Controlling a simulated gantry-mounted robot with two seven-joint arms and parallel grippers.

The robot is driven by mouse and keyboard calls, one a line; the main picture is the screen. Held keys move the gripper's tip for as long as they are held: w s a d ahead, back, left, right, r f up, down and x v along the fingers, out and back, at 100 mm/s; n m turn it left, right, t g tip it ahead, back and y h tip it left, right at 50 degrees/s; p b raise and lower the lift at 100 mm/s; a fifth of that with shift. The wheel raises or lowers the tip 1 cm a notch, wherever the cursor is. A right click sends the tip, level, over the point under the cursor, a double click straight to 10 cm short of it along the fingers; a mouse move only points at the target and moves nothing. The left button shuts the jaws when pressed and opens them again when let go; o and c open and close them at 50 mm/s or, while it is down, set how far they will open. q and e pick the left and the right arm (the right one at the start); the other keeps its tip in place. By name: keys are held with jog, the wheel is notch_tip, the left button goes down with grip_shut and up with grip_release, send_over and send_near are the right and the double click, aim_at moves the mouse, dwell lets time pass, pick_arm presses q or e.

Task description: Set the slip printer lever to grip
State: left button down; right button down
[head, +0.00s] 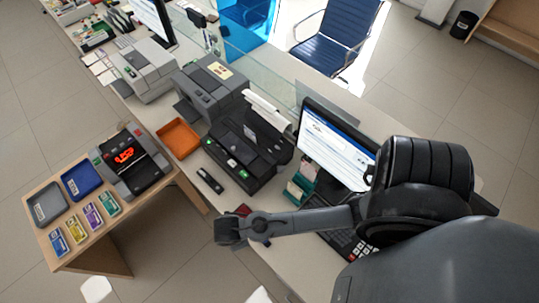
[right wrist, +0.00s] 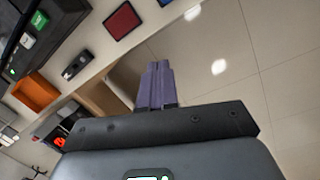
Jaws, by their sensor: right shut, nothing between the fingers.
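The black slip printer (head: 243,154) stands on the counter in the middle of the head view, with white paper at its top and small green marks on its front. Part of it shows at the upper left of the right wrist view (right wrist: 15,62). I cannot make out its lever in either view. My right gripper (head: 226,231) hangs near the counter's front edge, below the printer in the head view and apart from it. In the right wrist view its fingers (right wrist: 157,82) are together and empty. My left gripper is not in view.
A small black handheld device (head: 209,181) and an orange tray (head: 178,139) lie beside the printer. A grey machine (head: 210,85) stands behind the tray. A monitor (head: 335,145) and a keypad (head: 350,243) are to the right. A dark red pad (right wrist: 122,20) lies near the counter edge.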

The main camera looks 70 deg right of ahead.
jog(key=w+d+f+n+g+h+b, duration=0.2)
jog(key=w+d+f+n+h+b, duration=0.25)
jog(key=d+f, duration=0.55)
jog(key=w+d+g+h, duration=0.1)
jog(key=d+h, duration=0.1)
jog(key=d, duration=0.3)
jog(key=w+d+g+h+b, duration=0.1)
jog(key=w+d+h, duration=0.1)
jog(key=d, duration=0.4)
jog(key=w+d+r+g+h, duration=0.1)
jog(key=d+g+h, duration=0.1)
jog(key=d, duration=0.3)
jog(key=shift+w+d+h, duration=0.15)
jog(key=shift+w+h, duration=0.05)
jog(key=shift+h, duration=0.05)
jog(key=shift+d+r, duration=0.2)
jog(key=shift+d, duration=0.1)
jog(key=shift+b, duration=0.3)
